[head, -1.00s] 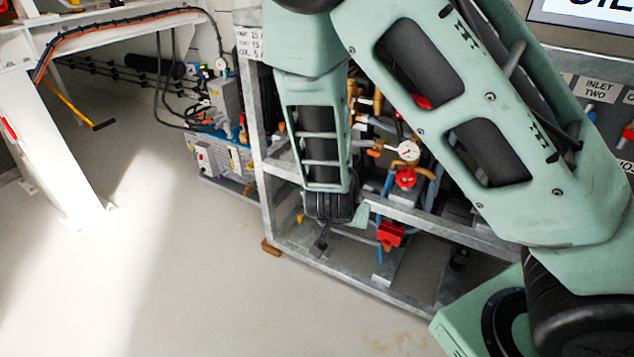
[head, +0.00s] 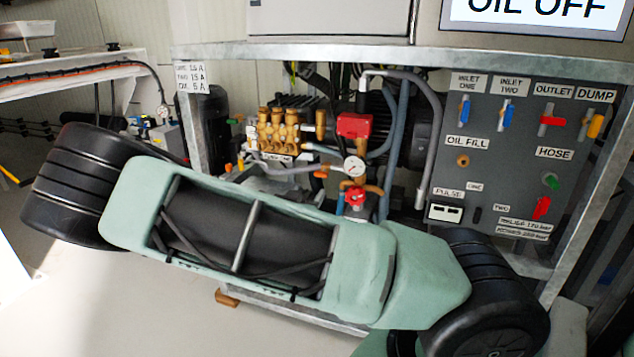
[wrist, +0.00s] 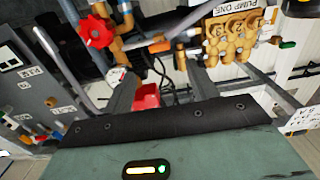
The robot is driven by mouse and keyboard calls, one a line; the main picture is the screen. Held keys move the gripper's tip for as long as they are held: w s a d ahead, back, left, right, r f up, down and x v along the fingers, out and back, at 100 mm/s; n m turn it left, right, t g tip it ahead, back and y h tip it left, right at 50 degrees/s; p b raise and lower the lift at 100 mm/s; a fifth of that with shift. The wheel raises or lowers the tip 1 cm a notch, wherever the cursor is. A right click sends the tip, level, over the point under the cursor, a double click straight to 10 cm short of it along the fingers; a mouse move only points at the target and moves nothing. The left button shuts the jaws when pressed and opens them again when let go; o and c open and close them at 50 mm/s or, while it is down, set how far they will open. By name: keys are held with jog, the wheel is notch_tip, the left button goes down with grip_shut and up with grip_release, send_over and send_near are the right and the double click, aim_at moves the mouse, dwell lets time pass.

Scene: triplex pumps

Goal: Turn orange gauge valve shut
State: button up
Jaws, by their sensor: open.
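The small orange gauge valve handle (head: 321,173) sits on the pipework just left of the round white-faced gauge (head: 354,166) in the head view. In the wrist view an orange handle (wrist: 161,47) shows on a brass pipe, beyond and between my fingertips. My gripper (wrist: 160,78) is open, with its two dark fingers apart and nothing held. The handle looks apart from the fingers. In the head view my arm crosses the front of the pump frame, and my gripper does not show there.
A red round knob (head: 355,197) sits below the gauge and a red box (head: 354,125) above it. Brass pump heads (head: 278,130) stand left. The valve panel (head: 500,155) is at the right. The metal frame's top rail (head: 330,55) runs above; grey pipes surround the handle.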

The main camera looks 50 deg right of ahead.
aim_at(320, 175)
jog(key=b+x, duration=0.1)
jog(key=x, duration=0.8)
jog(key=shift+w+d, duration=0.1)
jog(key=shift+d, duration=0.3)
jog(key=c, duration=1)
